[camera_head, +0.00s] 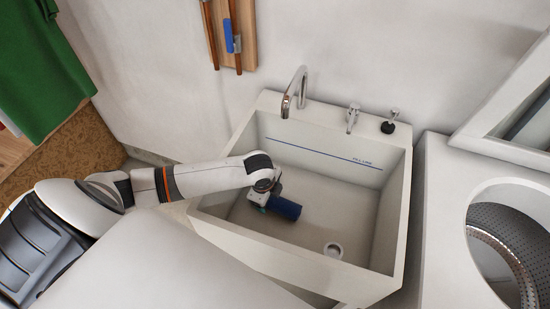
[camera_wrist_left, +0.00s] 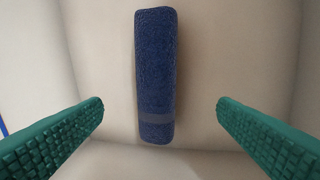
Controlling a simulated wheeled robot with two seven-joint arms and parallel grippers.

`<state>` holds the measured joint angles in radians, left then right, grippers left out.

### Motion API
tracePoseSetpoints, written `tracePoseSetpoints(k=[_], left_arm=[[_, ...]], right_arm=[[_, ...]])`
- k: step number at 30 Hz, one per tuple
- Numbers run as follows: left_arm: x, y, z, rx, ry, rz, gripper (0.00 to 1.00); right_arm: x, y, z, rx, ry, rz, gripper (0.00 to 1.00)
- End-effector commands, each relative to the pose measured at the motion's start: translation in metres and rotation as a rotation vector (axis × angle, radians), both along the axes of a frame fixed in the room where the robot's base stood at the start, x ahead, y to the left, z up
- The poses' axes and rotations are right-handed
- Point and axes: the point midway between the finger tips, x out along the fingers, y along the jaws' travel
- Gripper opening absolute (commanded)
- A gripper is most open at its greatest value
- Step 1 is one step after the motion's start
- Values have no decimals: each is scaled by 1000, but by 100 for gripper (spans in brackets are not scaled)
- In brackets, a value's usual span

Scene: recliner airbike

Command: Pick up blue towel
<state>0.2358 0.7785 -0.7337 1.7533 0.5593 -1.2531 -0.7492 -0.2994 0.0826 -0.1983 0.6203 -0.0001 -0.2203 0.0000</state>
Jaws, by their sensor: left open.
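The blue towel (camera_head: 284,208) is a dark blue roll lying in the white sink (camera_head: 235,233). In the left wrist view the towel (camera_wrist_left: 155,75) runs lengthwise down the picture, with a greyish band near its lower end. My left gripper (camera_head: 261,199) is down in the sink by the towel's left end. In the wrist view its two green ridged fingers (camera_wrist_left: 160,115) are wide apart, one on either side of the towel's lower end, with gaps on both sides. Nothing is held. My right gripper is not in view.
The sink walls surround the gripper. A chrome faucet (camera_head: 294,91) and two small fixtures stand on the back rim. A drain (camera_head: 333,250) sits at the front right of the basin. A washing machine (camera_head: 446,213) stands to the right. The basin's right part is clear.

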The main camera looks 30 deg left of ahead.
Motion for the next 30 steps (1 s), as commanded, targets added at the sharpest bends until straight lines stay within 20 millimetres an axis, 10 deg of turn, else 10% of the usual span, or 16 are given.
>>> tracePoseSetpoints(k=[19,30], left_arm=[[21,0,-76,-2,0,1,82],[22,0,-82,-2,-2,-2,75]], right_arm=[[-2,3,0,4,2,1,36],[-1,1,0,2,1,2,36]])
